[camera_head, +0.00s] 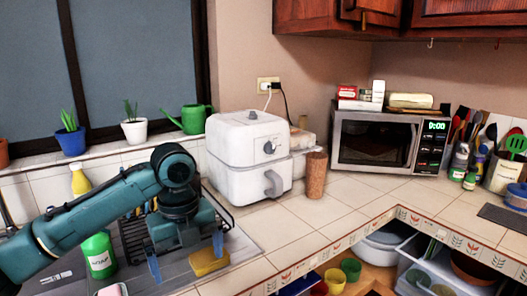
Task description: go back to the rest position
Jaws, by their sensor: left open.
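My left arm comes in from the left, and its left gripper (187,256) points down over the sink area. Its two blue fingers are spread apart with nothing seen between them. A yellow sponge (208,264) lies beside the right finger; I cannot tell whether they touch. A green bottle (98,257) stands to the left of the gripper. A dark wire rack (222,208) is partly hidden behind the gripper. My right gripper is not in view.
A white air fryer (248,155), a brown cylinder (316,175) and a microwave (377,141) stand on the tiled counter. Potted plants and a green watering can (189,118) line the sill. The counter (335,205) in front of the microwave is clear.

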